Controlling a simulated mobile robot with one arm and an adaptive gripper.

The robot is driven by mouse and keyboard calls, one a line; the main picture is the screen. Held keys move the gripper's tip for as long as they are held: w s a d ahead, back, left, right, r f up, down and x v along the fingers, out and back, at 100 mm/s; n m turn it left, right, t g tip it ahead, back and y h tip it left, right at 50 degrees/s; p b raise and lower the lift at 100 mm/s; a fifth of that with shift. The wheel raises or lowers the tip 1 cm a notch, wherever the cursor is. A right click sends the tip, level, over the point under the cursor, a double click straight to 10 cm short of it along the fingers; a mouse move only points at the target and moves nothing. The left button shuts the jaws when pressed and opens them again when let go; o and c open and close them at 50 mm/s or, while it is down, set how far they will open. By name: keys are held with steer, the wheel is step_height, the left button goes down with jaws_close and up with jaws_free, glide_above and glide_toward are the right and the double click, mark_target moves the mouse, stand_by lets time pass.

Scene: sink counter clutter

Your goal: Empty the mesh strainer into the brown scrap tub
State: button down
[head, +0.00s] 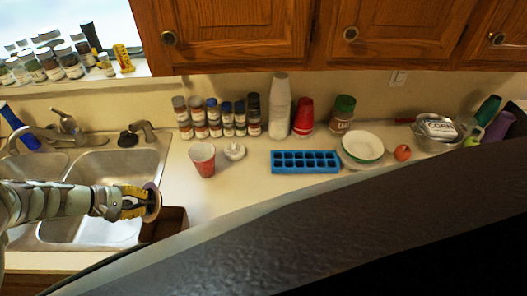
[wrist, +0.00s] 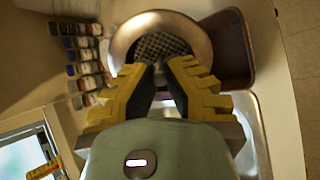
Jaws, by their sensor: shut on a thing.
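The mesh strainer, a round metal rim with dark mesh, shows in the wrist view (wrist: 158,22) just beyond my fingertips. In the head view the strainer (head: 153,203) looks steeply tilted, its rim nearly edge-on. My gripper (head: 136,203) is shut on it; its yellow fingers also show in the wrist view (wrist: 160,78). The brown scrap tub (head: 172,226) stands at the counter edge right of the sink, just below and right of the strainer. In the wrist view the tub (wrist: 236,50) lies to the right, partly behind the strainer. I cannot tell what the strainer holds.
The double sink (head: 110,165) lies under my arm. A red cup (head: 202,160), a white lidded thing (head: 234,151) and a blue ice tray (head: 305,161) stand on the counter. Several spice jars (head: 212,118) line the wall. A dark surface (head: 350,235) fills the foreground.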

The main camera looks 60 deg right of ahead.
mark_target(149, 200)
steer(key=shift+s+d+r+y+p, duration=0.2)
steer(key=shift+d+r+y+p, duration=0.05)
steer(key=shift+y+p, duration=0.55)
steer(key=shift+f+t+y, duration=0.2)
steer(key=shift+t+y, duration=0.1)
steer(key=shift+y, duration=0.2)
steer(key=shift+d+f+t+y, duration=0.15)
steer(key=shift+f+t+y, duration=0.15)
steer(key=shift+y, duration=0.4)
steer(key=shift+d+f+y+b, duration=0.1)
steer(key=shift+f+y+b, duration=0.3)
steer(key=shift+y+b, duration=0.2)
steer(key=shift+s+d+r+t+y+p, duration=0.15)
steer(key=shift+r+t+y+p, duration=0.15)
steer(key=shift+r+y+p, duration=0.5)
steer(key=shift+w+d+r+t+y+p, duration=0.15)
steer(key=shift+r+t+y+p, duration=0.2)
steer(key=shift+r, duration=0.8)
steer(key=shift+r+y, duration=0.55)
steer(key=shift+r, duration=0.1)
